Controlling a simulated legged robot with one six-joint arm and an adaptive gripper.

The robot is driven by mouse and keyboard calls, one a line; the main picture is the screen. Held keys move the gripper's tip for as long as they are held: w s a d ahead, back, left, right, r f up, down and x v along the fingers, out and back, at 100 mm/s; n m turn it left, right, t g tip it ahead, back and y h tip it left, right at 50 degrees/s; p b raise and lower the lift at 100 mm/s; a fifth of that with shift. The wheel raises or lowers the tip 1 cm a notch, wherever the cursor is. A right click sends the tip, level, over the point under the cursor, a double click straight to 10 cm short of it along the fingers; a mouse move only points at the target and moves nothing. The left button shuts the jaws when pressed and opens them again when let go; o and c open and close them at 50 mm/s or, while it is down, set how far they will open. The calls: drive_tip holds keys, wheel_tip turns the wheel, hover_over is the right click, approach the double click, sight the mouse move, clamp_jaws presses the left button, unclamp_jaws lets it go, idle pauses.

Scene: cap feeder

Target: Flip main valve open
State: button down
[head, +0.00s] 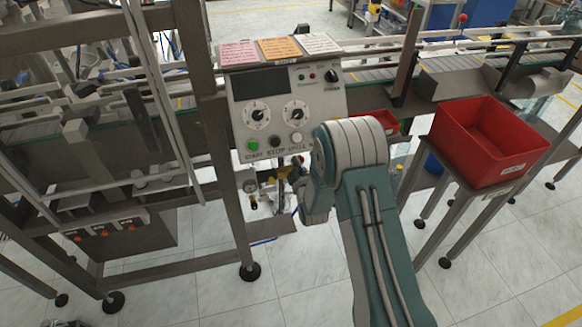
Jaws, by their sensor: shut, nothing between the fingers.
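Under the control panel, a cluster of small air fittings with yellow parts (267,184) hangs beside the frame leg. The main valve seems to be among these fittings, but its handle and position are too small to make out. My arm rises from the bottom of the head view, bends at the large white and teal elbow, and its wrist hangs down behind it on the left. My gripper (296,172) shows only as a small dark shape between the wrist and the fittings. It is shut and holds nothing. I cannot tell whether it touches the fittings.
The grey control panel (285,110) with dials, buttons and coloured cards stands just above the fittings. A red bin (484,140) sits on a stand at right. A conveyor (445,70) runs behind. Steel machine framing (219,165) borders the left. Tiled floor is clear below.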

drive_tip(key=d+m, duration=0.1)
drive_tip(key=m, duration=0.1)
drive_tip(key=w+d+m, duration=0.1)
drive_tip(key=shift+d+f+m, duration=0.3)
drive_tip(key=shift+f+m, duration=0.05)
drive_tip(key=shift+m, duration=0.05)
drive_tip(key=w+d+f+m, duration=0.1)
drive_tip(key=d+f+m, duration=0.4)
drive_tip(key=m, duration=0.3)
drive_tip(key=shift+w+f+y, duration=0.15)
drive_tip(key=shift+f+y, duration=0.1)
drive_tip(key=shift+y, duration=0.05)
drive_tip(key=shift+a, duration=0.1)
